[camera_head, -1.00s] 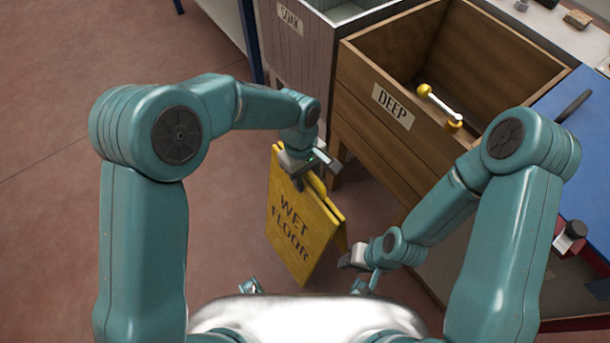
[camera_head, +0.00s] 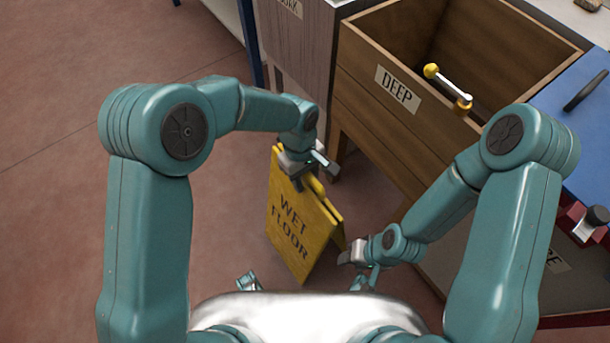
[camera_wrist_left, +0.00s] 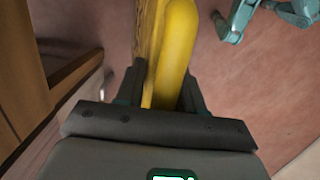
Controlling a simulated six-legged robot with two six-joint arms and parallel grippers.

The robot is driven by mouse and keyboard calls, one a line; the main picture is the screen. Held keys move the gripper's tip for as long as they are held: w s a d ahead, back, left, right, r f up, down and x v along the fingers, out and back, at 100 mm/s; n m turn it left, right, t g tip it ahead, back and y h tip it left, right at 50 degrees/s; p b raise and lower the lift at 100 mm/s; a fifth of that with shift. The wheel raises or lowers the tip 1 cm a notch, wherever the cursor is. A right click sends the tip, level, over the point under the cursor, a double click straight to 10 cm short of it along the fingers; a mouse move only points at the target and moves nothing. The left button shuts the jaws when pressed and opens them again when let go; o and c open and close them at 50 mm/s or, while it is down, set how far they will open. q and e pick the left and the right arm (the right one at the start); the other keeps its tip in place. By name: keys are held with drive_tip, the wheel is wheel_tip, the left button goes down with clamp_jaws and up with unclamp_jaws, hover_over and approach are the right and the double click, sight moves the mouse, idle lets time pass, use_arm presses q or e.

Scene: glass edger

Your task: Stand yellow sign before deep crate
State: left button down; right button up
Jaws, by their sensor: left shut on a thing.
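The yellow sign (camera_head: 297,228) reads WET FLOOR and is a folding A-shape, held near my front, left of the deep crate. My left gripper (camera_head: 303,178) is shut on its top edge. In the left wrist view the yellow sign (camera_wrist_left: 176,45) runs between the two fingers of the left gripper (camera_wrist_left: 157,95). Whether the sign's feet touch the floor I cannot tell. The deep crate (camera_head: 362,85) is a brown wooden box with a DEEP label, on legs. My right gripper (camera_head: 355,255) is low beside the sign's right edge; its jaws are too small to read.
A grey SOAK crate (camera_head: 295,55) stands left of the deep crate. A bar with yellow knobs (camera_head: 448,88) shows at the deep crate. A blue-topped unit (camera_head: 570,110) stands to the right. The red-brown floor (camera_head: 60,180) at left is clear.

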use_arm(q)
drive_tip(key=shift+f+b, duration=0.35)
drive_tip(key=shift+f, duration=0.05)
drive_tip(key=c, duration=0.6)
unclamp_jaws()
drive_tip(key=shift+f, duration=0.1)
drive_tip(key=r+p, duration=0.1)
drive_tip(key=r, duration=0.4)
drive_tip(key=w+a+r+p, duration=0.1)
drive_tip(key=r, duration=0.5)
drive_tip(key=w+r+p, duration=0.1)
drive_tip(key=r+p, duration=0.1)
drive_tip(key=r, duration=0.3)
drive_tip(key=shift+a+r, duration=0.2)
drive_tip(key=shift+a, duration=0.1)
